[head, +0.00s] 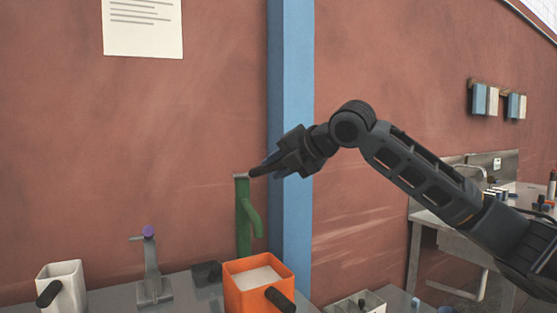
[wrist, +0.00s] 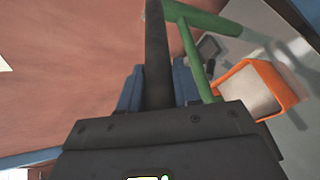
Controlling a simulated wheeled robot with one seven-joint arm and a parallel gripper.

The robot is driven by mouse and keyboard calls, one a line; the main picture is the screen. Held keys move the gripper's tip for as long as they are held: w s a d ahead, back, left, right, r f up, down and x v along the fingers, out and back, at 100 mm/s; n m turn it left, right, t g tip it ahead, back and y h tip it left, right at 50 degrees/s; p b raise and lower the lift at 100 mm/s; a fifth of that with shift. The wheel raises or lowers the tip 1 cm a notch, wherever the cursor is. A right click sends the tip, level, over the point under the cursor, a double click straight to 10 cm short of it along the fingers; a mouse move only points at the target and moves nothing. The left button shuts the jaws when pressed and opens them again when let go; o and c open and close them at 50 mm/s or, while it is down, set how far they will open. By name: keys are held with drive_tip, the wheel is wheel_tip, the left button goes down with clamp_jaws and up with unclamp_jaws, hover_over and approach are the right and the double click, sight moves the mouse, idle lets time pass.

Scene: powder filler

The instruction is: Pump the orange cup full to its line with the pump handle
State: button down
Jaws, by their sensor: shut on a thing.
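The green pump (head: 243,215) stands upright against the wall, its curved spout above the orange cup (head: 235,298). The cup holds white powder (head: 256,278) to somewhat below the rim; I cannot make out its line. The black pump handle (head: 257,173) reaches from the pump's top to my gripper (head: 277,164). In the wrist view, the handle (wrist: 156,45) runs between the blue fingers of my gripper (wrist: 158,88), which is shut on it. The green pump (wrist: 197,58) and orange cup (wrist: 287,88) also show there, to the right.
A white cup (head: 62,285) with a black handle and a grey tap-like device (head: 152,270) with a purple knob stand left on the counter. A blue post (head: 291,120) rises just behind my gripper. A divided white tray (head: 355,303) lies right of the orange cup.

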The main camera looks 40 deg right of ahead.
drive_tip(key=shift+w+r+g+p, duration=0.15)
drive_tip(key=shift+r+g+p, duration=0.25)
drive_tip(key=shift+r+p, duration=0.25)
drive_tip(key=c, duration=0.8)
unclamp_jaws()
drive_tip(key=shift+c, duration=0.2)
drive_tip(key=b+v, duration=0.1)
drive_tip(key=v, duration=0.6)
drive_tip(key=shift+s+r, duration=0.2)
drive_tip(key=shift+s, duration=0.05)
drive_tip(key=shift+s+d, duration=0.1)
drive_tip(key=shift+d, duration=0.05)
